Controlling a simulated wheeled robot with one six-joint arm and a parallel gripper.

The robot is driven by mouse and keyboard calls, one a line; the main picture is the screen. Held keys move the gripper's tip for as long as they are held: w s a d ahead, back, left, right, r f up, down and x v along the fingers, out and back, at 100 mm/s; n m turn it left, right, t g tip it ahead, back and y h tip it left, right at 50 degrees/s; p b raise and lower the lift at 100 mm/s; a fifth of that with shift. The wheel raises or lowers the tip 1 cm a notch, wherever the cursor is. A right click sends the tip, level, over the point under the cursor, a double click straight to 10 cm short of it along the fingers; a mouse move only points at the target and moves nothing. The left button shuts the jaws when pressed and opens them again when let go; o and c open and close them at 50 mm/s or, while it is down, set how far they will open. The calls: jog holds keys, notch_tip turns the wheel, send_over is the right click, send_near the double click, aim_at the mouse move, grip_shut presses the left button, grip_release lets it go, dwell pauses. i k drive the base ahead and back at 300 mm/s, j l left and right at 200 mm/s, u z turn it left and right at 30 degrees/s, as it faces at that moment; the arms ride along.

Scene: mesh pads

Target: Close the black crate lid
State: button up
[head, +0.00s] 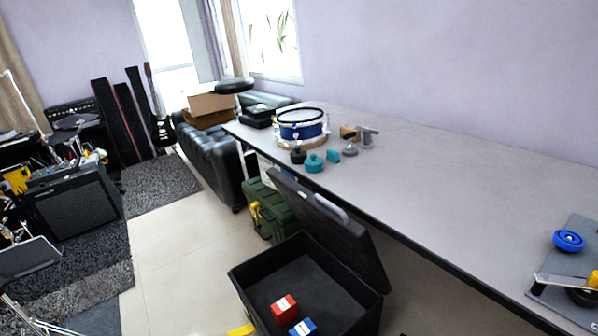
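The black crate (251,268) stands on the floor at the lower middle of the head view, beside the long grey table. Its black lid (345,246) stands open, tilted up along the crate's table side, with a light grey handle (330,209) on it. Inside the crate lie a red block (284,309) and a blue block (302,328). The crate's near part is cut off by the bottom edge. My gripper is not in view.
The grey table (430,185) runs along the right, close behind the lid, with a blue drum (302,130) and small teal parts on it. A green case (270,211) stands behind the crate. Pale floor (180,262) is open to the left.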

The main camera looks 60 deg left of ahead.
aim_at(348, 238)
jog(key=u, duration=0.5)
jog(key=i+j+u, duration=0.1)
jog(key=u, duration=0.35)
jog(key=i+u, duration=0.1)
jog(key=u, duration=0.4)
jog(key=i+u, duration=0.15)
jog(key=i, duration=0.25)
jog(key=i+l+z, duration=0.1)
jog(key=z, duration=0.15)
jog(key=i+j, duration=0.05)
jog(key=i, duration=0.05)
